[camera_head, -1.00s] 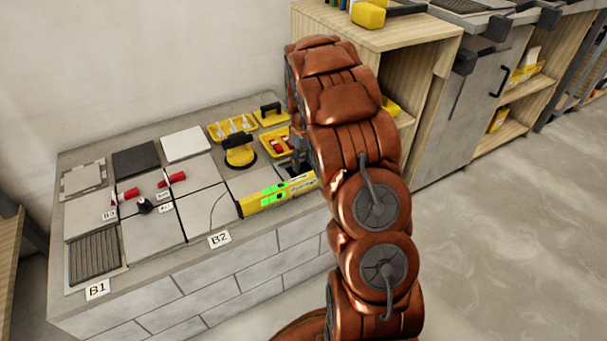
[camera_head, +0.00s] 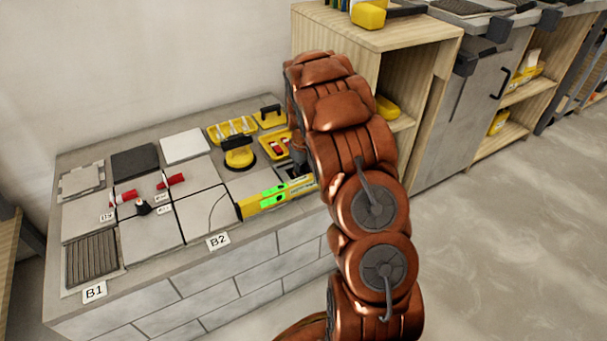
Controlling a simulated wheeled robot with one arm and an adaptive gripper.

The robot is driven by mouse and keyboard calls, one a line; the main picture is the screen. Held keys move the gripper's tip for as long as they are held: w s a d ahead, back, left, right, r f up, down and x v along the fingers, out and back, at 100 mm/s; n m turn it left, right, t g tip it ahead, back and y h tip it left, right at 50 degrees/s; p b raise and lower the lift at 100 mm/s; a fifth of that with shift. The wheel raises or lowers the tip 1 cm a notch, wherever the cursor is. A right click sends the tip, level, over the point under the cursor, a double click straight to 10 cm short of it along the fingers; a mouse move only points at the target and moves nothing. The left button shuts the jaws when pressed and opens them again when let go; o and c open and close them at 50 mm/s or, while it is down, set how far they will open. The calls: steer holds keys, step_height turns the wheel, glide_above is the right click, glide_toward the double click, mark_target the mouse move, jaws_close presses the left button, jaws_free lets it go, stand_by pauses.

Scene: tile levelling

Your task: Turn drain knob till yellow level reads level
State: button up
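The yellow level (camera_head: 262,203) lies along the front edge of the tiled bench with two bright green patches lit on it; I cannot read them. Its right end is near my arm. A small black knob (camera_head: 143,208) stands on the tiles at left, with red-handled pieces (camera_head: 122,197) beside it; I cannot tell whether it is the drain knob. A dark ribbed drain grate (camera_head: 92,257) lies at the front left by the B1 label. My gripper (camera_head: 298,168) is low by the level's right end, mostly hidden behind my copper-coloured arm; its fingers do not show clearly.
A yellow suction lifter (camera_head: 239,155) stands on a tile behind the level. Yellow trays (camera_head: 232,128) with small parts sit at the back of the bench (camera_head: 190,315). A wooden shelf unit (camera_head: 400,35) rises close to my arm's right. Open floor lies at right.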

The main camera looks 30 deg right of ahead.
jaws_close()
steer(key=shift+r+m+p, duration=0.15)
steer(key=shift+m+p, duration=0.15)
steer(key=shift+p, duration=0.2)
steer(key=shift+m+p, duration=0.3)
steer(key=m+p, duration=0.4)
steer(key=m, duration=0.1)
steer(key=shift+d+m+p, duration=0.15)
steer(key=shift+m+p, duration=0.15)
steer(key=shift+p, duration=0.05)
steer(key=shift+m+p, duration=0.75)
steer(key=shift+m, duration=0.95)
